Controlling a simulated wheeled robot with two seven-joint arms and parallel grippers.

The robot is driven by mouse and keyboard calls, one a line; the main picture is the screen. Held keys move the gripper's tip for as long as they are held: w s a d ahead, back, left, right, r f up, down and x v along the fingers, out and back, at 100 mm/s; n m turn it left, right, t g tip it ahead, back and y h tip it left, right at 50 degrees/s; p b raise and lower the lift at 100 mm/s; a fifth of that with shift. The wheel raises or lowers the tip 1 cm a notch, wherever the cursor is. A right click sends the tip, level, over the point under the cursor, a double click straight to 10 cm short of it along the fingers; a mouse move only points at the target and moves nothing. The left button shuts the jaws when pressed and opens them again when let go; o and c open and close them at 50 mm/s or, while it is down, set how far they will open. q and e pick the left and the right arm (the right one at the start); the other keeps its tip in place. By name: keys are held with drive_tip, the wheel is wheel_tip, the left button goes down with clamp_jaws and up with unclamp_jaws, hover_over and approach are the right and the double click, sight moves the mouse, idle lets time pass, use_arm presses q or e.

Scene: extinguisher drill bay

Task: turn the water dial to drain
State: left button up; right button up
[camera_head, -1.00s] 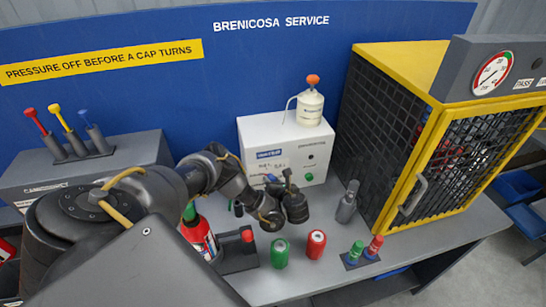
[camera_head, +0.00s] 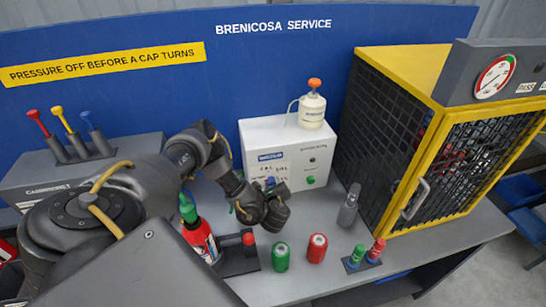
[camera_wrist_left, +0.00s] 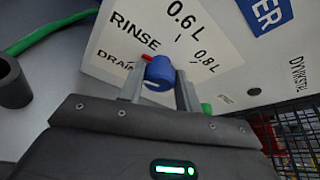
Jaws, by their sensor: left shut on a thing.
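The water dial is a blue knob (camera_wrist_left: 159,72) with a red pointer, on the white box (camera_head: 309,151). In the left wrist view its pointer is up and left of the knob, around the RINSE and DRAIN labels; I cannot tell exactly which mark it meets. My left gripper (camera_wrist_left: 159,84) is shut on the knob, one finger on each side. In the head view my left gripper (camera_head: 266,190) is at the box's lower front and hides most of the dial. My right gripper is out of view.
A white bottle with an orange cap (camera_head: 313,105) stands on the box. A yellow-framed mesh cage (camera_head: 434,170) stands to the right. A red extinguisher (camera_head: 199,239), a green can (camera_head: 281,257) and a red can (camera_head: 317,248) stand nearby on the grey bench (camera_head: 385,262).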

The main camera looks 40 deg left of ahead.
use_arm(q)
drive_tip(key=n+t, duration=0.1)
drive_tip(key=n, duration=0.1)
drive_tip(key=n+t, duration=0.1)
drive_tip(key=n, duration=0.1)
drive_tip(key=shift+s+a+f+n+t+h, duration=0.1)
drive_tip(key=shift+s+f+n+t+h, duration=0.1)
drive_tip(key=shift+n+t+h, duration=0.15)
idle(0.7)
drive_tip(key=o, duration=1)
drive_tip(key=shift+c, duration=0.2)
